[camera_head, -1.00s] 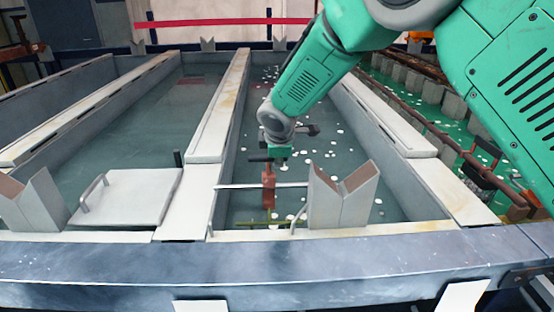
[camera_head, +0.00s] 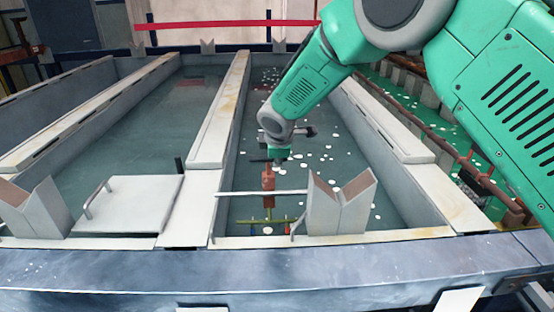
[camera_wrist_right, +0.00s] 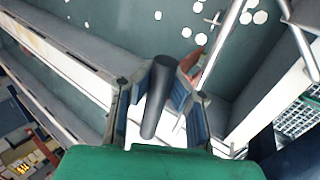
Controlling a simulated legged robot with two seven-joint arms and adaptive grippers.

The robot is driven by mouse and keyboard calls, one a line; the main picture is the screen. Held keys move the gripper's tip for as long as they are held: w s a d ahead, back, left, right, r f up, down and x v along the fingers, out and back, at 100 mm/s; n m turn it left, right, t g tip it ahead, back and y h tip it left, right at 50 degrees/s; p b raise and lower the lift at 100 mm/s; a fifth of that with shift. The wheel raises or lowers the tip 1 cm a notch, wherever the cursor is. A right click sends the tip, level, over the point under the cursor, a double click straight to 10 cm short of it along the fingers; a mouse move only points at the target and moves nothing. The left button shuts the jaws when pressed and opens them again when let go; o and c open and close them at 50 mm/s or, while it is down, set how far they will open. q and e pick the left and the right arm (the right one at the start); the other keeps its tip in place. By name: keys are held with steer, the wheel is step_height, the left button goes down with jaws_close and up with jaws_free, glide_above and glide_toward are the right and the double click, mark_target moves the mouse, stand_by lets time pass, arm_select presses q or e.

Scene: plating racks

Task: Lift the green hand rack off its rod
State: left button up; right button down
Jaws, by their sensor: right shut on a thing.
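The green hand rack (camera_head: 263,221) hangs over the front of the right-hand tank, with a green crossbar and coloured pieces low near the tank's front wall. Its orange-red upper part (camera_head: 268,181) stands upright beside the pale rod (camera_head: 240,192); I cannot tell whether they touch. My right gripper (camera_head: 278,158) is above the rack, shut on its dark handle (camera_wrist_right: 160,95), which lies between the fingers in the right wrist view. The rod also shows there (camera_wrist_right: 226,42), close to the reddish part (camera_wrist_right: 190,63). My left gripper is not in view.
A pale V-shaped block (camera_head: 340,208) stands right of the rack on the front edge. A flat cover with a handle (camera_head: 130,203) lies to the left. Long pale tank walls (camera_head: 215,120) run either side. Open liquid with white floating discs lies behind.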

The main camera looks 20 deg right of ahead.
steer(key=shift+w+d+r+p, duration=0.1)
steer(key=shift+w+d+p, duration=0.15)
steer(key=shift+w+p, duration=0.55)
steer(key=shift+w+d+p, duration=0.25)
steer(key=shift+w, duration=1.05)
step_height(320, 180, up, 37)
steer(key=p, duration=0.4)
steer(key=shift+r+p, duration=0.2)
steer(key=shift+p, duration=0.15)
